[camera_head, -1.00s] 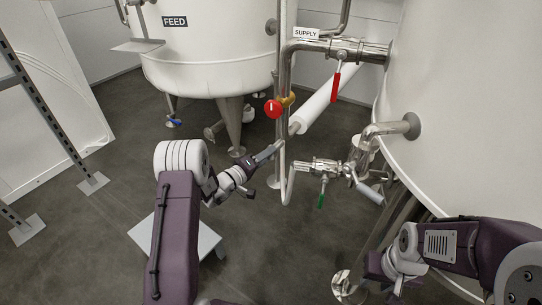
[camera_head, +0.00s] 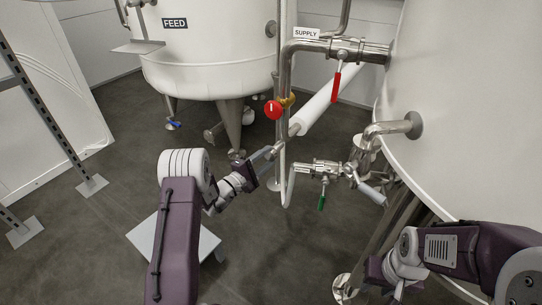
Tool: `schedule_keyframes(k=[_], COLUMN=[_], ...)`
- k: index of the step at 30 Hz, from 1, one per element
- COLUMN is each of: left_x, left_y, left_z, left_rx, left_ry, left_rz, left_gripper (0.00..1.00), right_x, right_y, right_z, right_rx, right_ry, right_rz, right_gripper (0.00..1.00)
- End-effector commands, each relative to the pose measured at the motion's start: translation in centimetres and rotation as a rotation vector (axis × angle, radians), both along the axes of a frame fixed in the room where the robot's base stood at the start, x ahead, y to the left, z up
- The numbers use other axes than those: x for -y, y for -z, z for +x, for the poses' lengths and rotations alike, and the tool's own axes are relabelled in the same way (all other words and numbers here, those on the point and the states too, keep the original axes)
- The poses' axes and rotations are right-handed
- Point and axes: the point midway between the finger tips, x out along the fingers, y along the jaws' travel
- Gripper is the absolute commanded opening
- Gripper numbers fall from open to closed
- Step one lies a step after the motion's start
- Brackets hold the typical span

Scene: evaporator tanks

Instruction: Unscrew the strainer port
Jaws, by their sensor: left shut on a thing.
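The strainer port is not labelled. A short light-grey cylinder (camera_head: 371,194) slants down to the right off the steel fitting beside the green-handled valve, and may be it. My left gripper (camera_head: 273,150) is shut with its fingertips at the thin vertical pipe, left of that valve. What it holds is too small to make out. My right gripper (camera_head: 393,280) hangs low at the right, below and apart from the fitting. Its fingers are small and partly hidden by my arm, so its opening does not show.
The green-handled valve (camera_head: 321,169) joins a U-shaped pipe. A red-handled valve (camera_head: 345,50) sits on the SUPPLY pipe above, with a red round knob (camera_head: 273,109) lower left. A large white tank (camera_head: 465,100) bounds the right; the FEED tank (camera_head: 205,70) stands behind.

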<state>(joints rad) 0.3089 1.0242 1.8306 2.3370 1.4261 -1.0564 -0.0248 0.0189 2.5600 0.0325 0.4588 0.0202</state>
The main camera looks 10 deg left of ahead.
Motion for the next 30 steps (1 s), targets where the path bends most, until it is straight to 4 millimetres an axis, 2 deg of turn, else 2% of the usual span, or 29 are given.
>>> schedule_keyframes(k=[4,12,19,27,30], left_x=[-0.1,-0.1,0.1,0.0,0.1], left_y=[0.1,0.1,0.1,0.2,0.0], left_z=[0.0,0.0,-0.1,0.0,-0.1], left_rx=[-0.057,-0.069,-0.19,-0.2,-0.246], left_ry=[-0.003,-0.004,-0.003,-0.004,-0.003], left_rz=[-0.172,-0.206,-0.579,-0.614,-0.75], left_gripper=[0.0,0.0,0.0,0.0,0.0], right_x=[0.0,0.0,0.0,0.0,0.0], right_y=[0.0,-0.1,-0.7,-0.7,-1.4], right_z=[0.0,0.0,0.0,0.0,0.0], right_rx=[0.0,0.0,0.0,0.0,0.0], right_ry=[0.0,0.0,0.0,0.0,0.0], right_rz=[0.0,0.0,0.0,0.0,0.0], right_gripper=[0.37,0.37,0.37,0.37,0.37])
